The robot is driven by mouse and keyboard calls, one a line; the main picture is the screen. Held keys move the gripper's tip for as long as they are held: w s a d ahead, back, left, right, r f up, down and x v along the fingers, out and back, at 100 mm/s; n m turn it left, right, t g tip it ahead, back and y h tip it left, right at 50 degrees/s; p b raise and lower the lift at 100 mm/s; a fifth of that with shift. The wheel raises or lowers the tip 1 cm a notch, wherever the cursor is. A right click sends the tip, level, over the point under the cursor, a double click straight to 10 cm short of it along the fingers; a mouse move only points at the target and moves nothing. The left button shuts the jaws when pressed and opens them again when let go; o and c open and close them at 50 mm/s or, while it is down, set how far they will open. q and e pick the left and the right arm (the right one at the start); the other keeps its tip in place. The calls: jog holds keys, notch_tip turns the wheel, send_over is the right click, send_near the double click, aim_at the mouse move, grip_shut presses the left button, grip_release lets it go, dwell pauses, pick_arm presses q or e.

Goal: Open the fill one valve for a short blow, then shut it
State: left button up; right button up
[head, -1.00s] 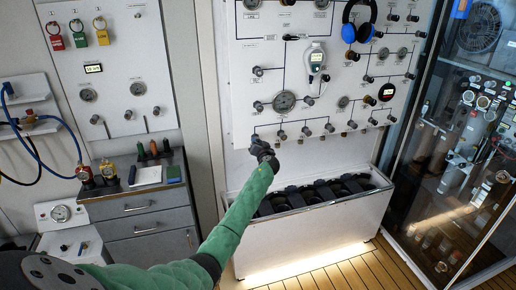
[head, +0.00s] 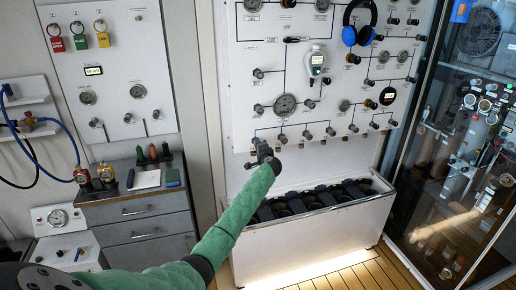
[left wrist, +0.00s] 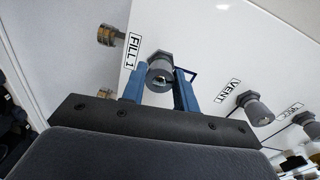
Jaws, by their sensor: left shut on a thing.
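The fill one valve is a grey hexagonal knob (left wrist: 160,74) beside a "FILL 1" label on the white panel (head: 330,85). My left gripper (head: 260,148) is at the panel's lower left edge, at the end of the green-sleeved arm. In the left wrist view its two blue fingers stand on either side of the knob and are shut on it. In the head view the gripper hides most of this valve. How far the knob is turned cannot be told. My right gripper is not in view.
A "VENT" knob (left wrist: 256,109) sits right of the held knob, and several similar valves line the panel's lower edge. A white trough (head: 310,232) with dark cylinders stands below. A glass cabinet (head: 455,150) is at right, a grey drawer unit (head: 140,220) at left.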

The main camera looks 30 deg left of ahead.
pick_arm(q)
jog(key=m, duration=0.4)
jog(key=shift+r+p, duration=0.1)
jog(key=shift+p, duration=0.2)
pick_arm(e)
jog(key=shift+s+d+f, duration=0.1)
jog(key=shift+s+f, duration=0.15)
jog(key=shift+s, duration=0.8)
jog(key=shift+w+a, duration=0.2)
pick_arm(q)
jog(key=o, duration=1)
jog(key=shift+c, duration=0.2)
jog(key=b+v, duration=0.3)
jog(key=v, duration=0.4)
jog(key=shift+s+d, duration=0.15)
jog(key=shift+d, duration=0.2)
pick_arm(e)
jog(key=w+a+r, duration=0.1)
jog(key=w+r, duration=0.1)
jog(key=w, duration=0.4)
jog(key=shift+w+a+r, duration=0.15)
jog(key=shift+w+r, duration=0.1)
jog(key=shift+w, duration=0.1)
